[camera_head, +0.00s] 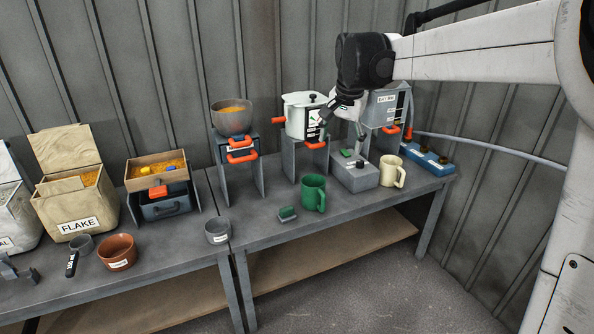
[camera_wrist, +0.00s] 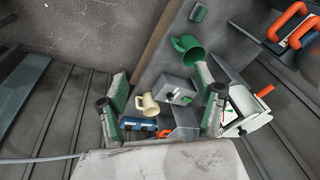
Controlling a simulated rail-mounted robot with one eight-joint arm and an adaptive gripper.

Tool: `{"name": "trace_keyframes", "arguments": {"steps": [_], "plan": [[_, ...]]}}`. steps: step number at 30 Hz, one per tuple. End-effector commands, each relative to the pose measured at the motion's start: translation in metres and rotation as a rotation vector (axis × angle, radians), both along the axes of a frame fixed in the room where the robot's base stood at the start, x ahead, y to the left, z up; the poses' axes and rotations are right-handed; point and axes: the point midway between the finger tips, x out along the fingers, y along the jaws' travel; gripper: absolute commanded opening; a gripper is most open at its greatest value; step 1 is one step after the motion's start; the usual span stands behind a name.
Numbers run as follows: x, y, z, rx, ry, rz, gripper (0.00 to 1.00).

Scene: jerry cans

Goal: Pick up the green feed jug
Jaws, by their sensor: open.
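The green feed jug (camera_head: 313,195) stands upright on the right-hand table, its handle toward the right in the head view. It also shows in the wrist view (camera_wrist: 187,48), above centre, apart from the fingers. My gripper (camera_head: 343,132) is open and empty, above and to the right of the jug, over a grey box (camera_head: 354,176). In the wrist view, my gripper (camera_wrist: 162,102) has its two fingers spread wide at either side. Nothing hides the jug in either view.
A cream mug (camera_head: 391,171) stands right of the grey box. A small green block (camera_head: 287,213) lies left of the jug. A white pot (camera_head: 303,116) and a bowl (camera_head: 232,117) sit on raised stands behind.

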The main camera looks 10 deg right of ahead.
Motion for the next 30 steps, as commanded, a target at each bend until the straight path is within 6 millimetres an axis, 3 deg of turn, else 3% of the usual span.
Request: {"name": "trace_keyframes", "arguments": {"steps": [1, 6, 18, 24, 30], "plan": [[0.019, 0.001, -0.008, 0.007, 0.014, -0.024, 0.67], [0.068, 0.002, -0.037, 0.027, 0.069, -0.113, 0.67], [0.163, 0.006, -0.132, 0.054, 0.192, -0.326, 0.67], [0.190, 0.007, -0.177, 0.057, 0.238, -0.409, 0.67], [0.199, 0.008, -0.198, 0.058, 0.259, -0.448, 0.67]]}}
